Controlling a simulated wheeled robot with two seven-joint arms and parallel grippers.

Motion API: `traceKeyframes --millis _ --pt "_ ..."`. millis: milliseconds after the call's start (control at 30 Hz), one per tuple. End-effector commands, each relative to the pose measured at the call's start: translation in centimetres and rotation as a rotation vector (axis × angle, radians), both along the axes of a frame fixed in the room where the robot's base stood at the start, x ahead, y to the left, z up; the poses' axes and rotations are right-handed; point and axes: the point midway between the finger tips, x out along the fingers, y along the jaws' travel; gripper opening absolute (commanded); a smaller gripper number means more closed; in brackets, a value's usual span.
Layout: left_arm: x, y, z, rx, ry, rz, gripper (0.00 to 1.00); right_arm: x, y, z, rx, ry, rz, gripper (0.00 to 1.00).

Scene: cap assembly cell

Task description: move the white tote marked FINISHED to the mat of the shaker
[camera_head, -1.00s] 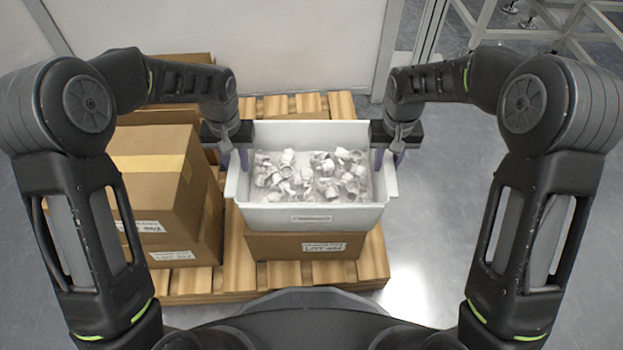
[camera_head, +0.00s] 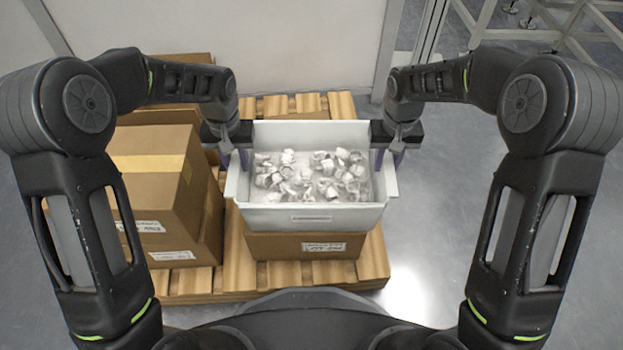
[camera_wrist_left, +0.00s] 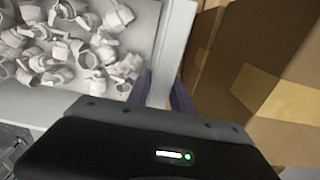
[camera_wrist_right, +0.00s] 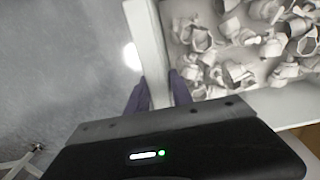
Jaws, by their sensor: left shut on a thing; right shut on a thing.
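A white tote (camera_head: 311,218) full of loose white caps (camera_head: 312,176) is in the middle of the head view, above a cardboard box. It carries a small label on its near wall, too small to read. My left gripper (camera_head: 235,158) is shut on the tote's left wall; the left wrist view shows that wall (camera_wrist_left: 172,50) between its fingers. My right gripper (camera_head: 388,158) is shut on the tote's right wall, and the right wrist view shows that wall (camera_wrist_right: 150,55) between its fingers. I cannot tell whether the tote touches the box. No shaker or mat is in view.
A labelled cardboard box (camera_head: 305,247) is under the tote on a wooden pallet (camera_head: 240,270). Taller cardboard boxes (camera_head: 150,190) stand close on the left. A wall is behind the pallet. The floor (camera_head: 440,220) to the right is clear, with a metal frame (camera_head: 560,35) farther back.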

Motion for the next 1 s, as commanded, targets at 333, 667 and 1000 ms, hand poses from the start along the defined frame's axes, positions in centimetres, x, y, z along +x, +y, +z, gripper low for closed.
traceKeyframes --millis 333,667,1000 --pt "0.1 0.0 0.8 0.000 -0.003 -0.002 0.00 0.1 0.0 0.8 0.000 -0.003 0.002 0.00" --pt "0.1 0.0 3.7 0.000 -0.003 -0.002 0.00 0.1 0.0 3.7 0.000 -0.003 0.002 0.00" --pt "0.1 0.0 5.2 0.000 -0.002 -0.002 0.00 0.1 0.0 5.2 0.000 -0.002 0.002 0.00"
